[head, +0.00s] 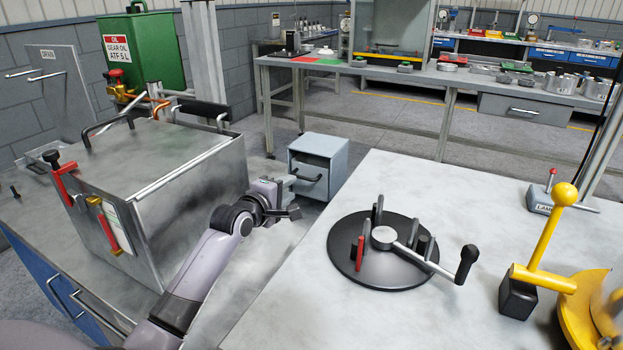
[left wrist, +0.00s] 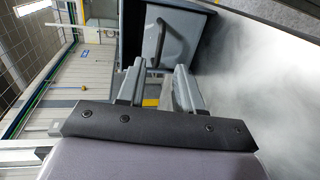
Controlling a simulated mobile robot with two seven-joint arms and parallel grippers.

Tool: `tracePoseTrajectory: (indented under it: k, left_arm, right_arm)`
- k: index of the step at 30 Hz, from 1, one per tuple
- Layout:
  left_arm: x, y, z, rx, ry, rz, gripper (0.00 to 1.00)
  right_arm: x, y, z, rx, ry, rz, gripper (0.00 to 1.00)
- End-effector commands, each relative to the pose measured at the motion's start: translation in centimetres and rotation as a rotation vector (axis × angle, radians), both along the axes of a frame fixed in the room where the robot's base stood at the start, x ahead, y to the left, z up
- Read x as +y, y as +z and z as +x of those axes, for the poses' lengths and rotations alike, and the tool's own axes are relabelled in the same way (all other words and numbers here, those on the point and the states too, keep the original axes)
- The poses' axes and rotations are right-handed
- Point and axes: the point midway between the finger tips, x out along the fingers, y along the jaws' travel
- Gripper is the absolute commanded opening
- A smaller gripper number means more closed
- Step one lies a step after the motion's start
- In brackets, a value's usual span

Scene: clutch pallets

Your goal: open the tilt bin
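The tilt bin (head: 318,160) is a small grey-blue box with a dark bar handle (head: 308,178) on its front. The handle appears clear of the fingers. My right gripper is out of view.
A large metal box (head: 160,170) with handles stands on the left worktop beside my left arm. The right worktop (head: 420,200) carries a black round fixture (head: 375,270) with a crank and a yellow lever (head: 545,235). A long bench (head: 400,80) stands behind.

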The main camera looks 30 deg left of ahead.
Motion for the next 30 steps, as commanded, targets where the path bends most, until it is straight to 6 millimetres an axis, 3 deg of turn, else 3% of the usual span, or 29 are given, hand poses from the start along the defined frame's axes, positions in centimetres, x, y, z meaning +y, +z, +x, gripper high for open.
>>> tracePoseTrajectory:
  k: [8,21,30]
  left_arm:
    - [0.1,-0.4,1.2,-0.002,0.002,-0.005,0.35]
    - [0.4,-1.3,5.8,-0.002,0.001,-0.005,0.35]
    - [0.5,-1.5,7.0,-0.002,0.002,-0.004,0.35]
  right_arm:
    - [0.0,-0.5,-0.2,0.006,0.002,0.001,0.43]
    - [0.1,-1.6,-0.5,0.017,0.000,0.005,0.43]
    - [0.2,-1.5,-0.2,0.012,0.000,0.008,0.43]
